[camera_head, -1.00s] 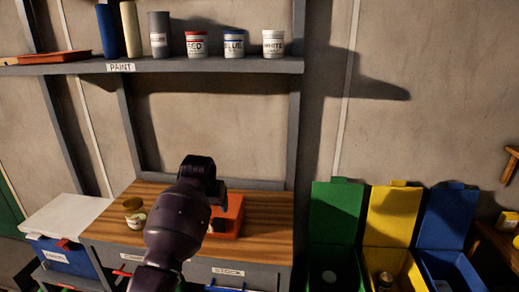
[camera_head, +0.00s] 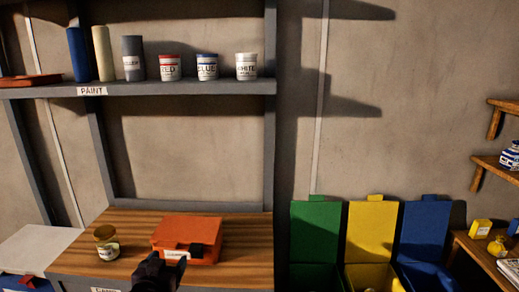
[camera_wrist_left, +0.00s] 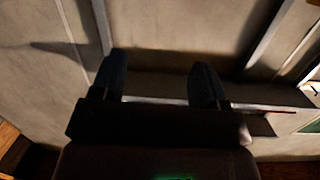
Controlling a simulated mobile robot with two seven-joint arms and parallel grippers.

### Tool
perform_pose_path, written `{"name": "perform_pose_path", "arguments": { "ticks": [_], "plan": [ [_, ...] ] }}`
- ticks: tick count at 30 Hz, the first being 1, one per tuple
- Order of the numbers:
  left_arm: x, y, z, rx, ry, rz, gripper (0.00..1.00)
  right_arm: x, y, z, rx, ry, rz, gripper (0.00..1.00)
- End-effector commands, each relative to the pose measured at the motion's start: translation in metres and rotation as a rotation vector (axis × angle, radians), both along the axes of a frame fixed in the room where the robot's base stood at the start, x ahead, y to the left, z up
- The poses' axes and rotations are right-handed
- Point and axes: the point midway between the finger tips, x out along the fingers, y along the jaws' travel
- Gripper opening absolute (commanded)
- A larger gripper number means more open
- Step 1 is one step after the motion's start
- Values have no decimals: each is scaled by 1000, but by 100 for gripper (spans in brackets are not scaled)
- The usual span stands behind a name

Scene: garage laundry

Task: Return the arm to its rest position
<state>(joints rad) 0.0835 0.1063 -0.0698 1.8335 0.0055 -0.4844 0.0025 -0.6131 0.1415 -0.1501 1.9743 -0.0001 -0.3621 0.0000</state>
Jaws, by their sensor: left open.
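My left gripper (camera_head: 160,272) shows as a dark shape at the bottom edge of the head view, in front of the orange case on the wooden worktop. In the left wrist view its two dark fingers (camera_wrist_left: 162,82) stand well apart with nothing between them. Behind them is wall and what looks like a shelf edge, in dim light. Most of the left arm is below the head view. My right gripper is in neither view.
The orange case (camera_head: 187,238) and an open tin (camera_head: 107,243) stand on the worktop (camera_head: 245,245). Paint tubs line the shelf (camera_head: 190,88) above. Green (camera_head: 315,230), yellow (camera_head: 370,230) and blue (camera_head: 424,230) bins stand to the right. Wall shelves (camera_head: 497,165) are at far right.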

Motion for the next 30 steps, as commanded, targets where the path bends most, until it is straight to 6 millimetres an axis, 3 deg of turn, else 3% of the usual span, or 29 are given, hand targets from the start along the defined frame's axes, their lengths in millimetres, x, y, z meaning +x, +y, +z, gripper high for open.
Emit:
{"name": "perform_pose_path", "arguments": {
  "ticks": [1,8,18,24,30],
  "plan": [
    [-20,4,-18,2,7,3,68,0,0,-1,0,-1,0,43],
    [-103,17,-80,5,65,15,68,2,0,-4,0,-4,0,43],
    [-237,37,-178,5,311,64,68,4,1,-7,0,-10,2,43],
    [-279,45,-204,6,393,87,68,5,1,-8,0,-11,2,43],
    [-285,46,-207,5,406,92,68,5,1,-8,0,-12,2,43]
  ]
}}
